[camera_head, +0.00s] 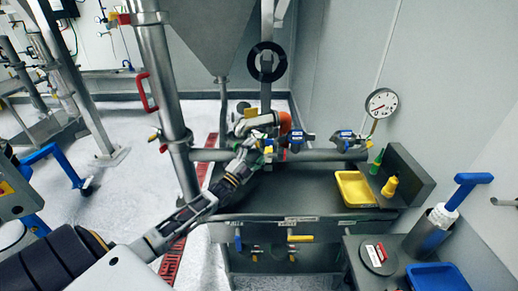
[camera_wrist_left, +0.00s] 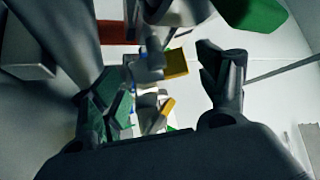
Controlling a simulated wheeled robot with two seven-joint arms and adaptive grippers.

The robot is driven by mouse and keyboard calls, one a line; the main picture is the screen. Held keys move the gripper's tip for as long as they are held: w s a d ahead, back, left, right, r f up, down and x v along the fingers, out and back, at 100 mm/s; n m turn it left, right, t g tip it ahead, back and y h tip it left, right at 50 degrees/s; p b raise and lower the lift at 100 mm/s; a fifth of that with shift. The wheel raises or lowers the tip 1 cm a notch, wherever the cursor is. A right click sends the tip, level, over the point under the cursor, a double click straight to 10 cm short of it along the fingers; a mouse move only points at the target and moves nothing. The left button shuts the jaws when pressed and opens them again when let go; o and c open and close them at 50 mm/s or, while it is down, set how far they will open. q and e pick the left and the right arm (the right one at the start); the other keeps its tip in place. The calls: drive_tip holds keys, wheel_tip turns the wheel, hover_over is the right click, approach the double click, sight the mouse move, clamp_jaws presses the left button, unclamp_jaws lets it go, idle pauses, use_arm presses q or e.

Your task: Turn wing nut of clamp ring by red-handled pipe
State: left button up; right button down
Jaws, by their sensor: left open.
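The upright steel pipe (camera_head: 160,80) with a red handle (camera_head: 147,92) stands left of centre in the head view. A small yellow-orange fitting (camera_head: 155,136) sits low on this pipe; I cannot tell whether it is the wing nut. My left gripper (camera_head: 262,148) reaches past the pipe to the fittings at the horizontal pipe. In the left wrist view its green-padded fingers (camera_wrist_left: 164,65) are apart. A grey fitting (camera_wrist_left: 150,68) and a yellow piece (camera_wrist_left: 176,63) show between them, with contact unclear. The clamp ring is not clearly distinguishable. My right gripper is not in view.
Blue-bodied fittings (camera_head: 345,138) line the horizontal pipe (camera_head: 325,155). A grey hopper (camera_head: 210,35) hangs above. A yellow tray (camera_head: 355,189) and small bottles (camera_head: 390,186) stand on the dark bench (camera_head: 290,200). A gauge (camera_head: 381,103) is on the right wall.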

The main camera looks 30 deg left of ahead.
use_arm(q)
drive_tip(key=shift+w+d+r, duration=0.1)
drive_tip(key=shift+w+r, duration=0.15)
drive_tip(key=shift+w, duration=0.5)
drive_tip(key=c, duration=1)
drive_tip(key=shift+c, duration=0.2)
